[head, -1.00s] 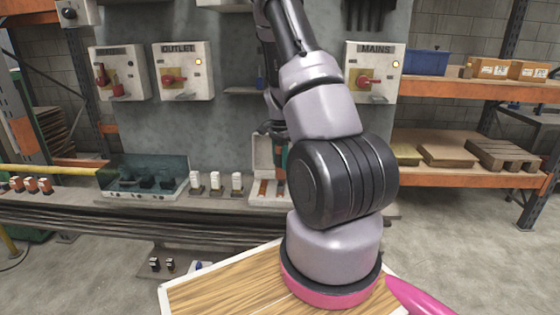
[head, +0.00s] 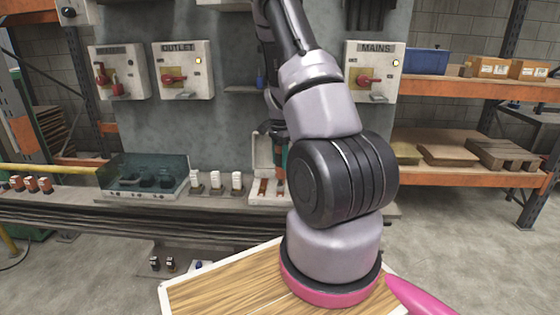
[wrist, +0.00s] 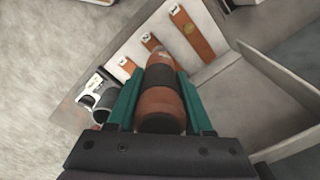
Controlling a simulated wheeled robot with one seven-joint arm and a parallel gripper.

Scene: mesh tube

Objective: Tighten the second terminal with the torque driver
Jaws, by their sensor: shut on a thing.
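My gripper (wrist: 160,118) has teal fingers closed around the torque driver (wrist: 160,100), which has an orange-brown body with a black band. The driver points away from the wrist camera over a pale terminal box (wrist: 222,72). Copper bars show in the box: a long one (wrist: 192,36) at the upper right and a shorter one (wrist: 128,68) left of the driver, with small numbered labels. The driver's tip is hidden, so I cannot tell whether it touches a terminal. In the head view my gripper (head: 281,157) is at the open box (head: 268,198), partly hidden by my arm.
Several white-topped pieces (head: 217,181) stand left of the box on the bench. A clear-lidded case (head: 143,177) stands further left. Panels marked OUTLET (head: 184,70) and MAINS (head: 371,72) hang behind. A shelf rack (head: 470,90) stands at the right.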

